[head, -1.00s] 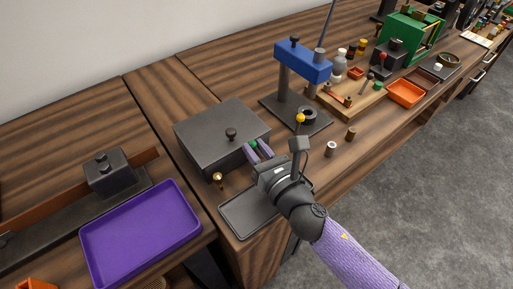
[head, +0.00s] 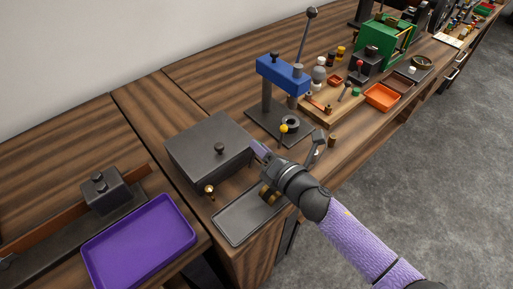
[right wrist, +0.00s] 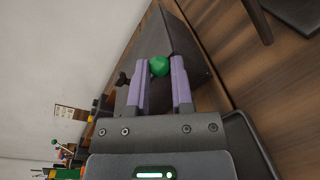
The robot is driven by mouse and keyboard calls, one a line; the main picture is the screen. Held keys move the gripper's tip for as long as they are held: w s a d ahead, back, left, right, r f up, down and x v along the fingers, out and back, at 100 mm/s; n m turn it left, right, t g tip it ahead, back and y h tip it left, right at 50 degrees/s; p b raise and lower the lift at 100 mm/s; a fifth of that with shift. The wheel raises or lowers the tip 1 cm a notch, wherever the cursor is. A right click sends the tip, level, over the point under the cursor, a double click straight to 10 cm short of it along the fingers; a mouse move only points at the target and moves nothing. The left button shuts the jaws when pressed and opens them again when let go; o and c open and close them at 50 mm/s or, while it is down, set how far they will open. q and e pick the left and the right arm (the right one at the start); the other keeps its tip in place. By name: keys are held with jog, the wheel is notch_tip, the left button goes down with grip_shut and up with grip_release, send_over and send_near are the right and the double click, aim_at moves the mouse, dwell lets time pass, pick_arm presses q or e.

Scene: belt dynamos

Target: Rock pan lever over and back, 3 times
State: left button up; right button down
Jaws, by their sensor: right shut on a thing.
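The pan lever shows only as a green ball knob (right wrist: 158,66), between the purple fingers in the right wrist view. Its stem is hidden. My right gripper (head: 261,149) is shut on the knob at the right side of the dark box (head: 196,147); the box also shows in the right wrist view (right wrist: 165,40). In the head view the knob is hidden by the gripper. A dark flat tray (head: 234,222) lies in front of the box, with brass-coloured parts (head: 268,193) partly hidden by my wrist. My left gripper is not in view.
A blue-headed press (head: 283,74) with a tall lever stands behind my right gripper. A yellow ball knob (head: 284,128) and a small brass cylinder (head: 332,141) are close to it. A brass knob (head: 209,190) is at the box front. A purple tray (head: 140,245) is at left.

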jog(key=shift+w+d+f+m, duration=0.25)
jog(key=shift+d+m, duration=0.1)
jog(key=shift+m, duration=0.45)
jog(key=shift+c, duration=2.4)
grip_release()
jog(key=p+v, duration=0.1)
jog(key=v, duration=0.9)
jog(key=shift+w+d+r, duration=0.1)
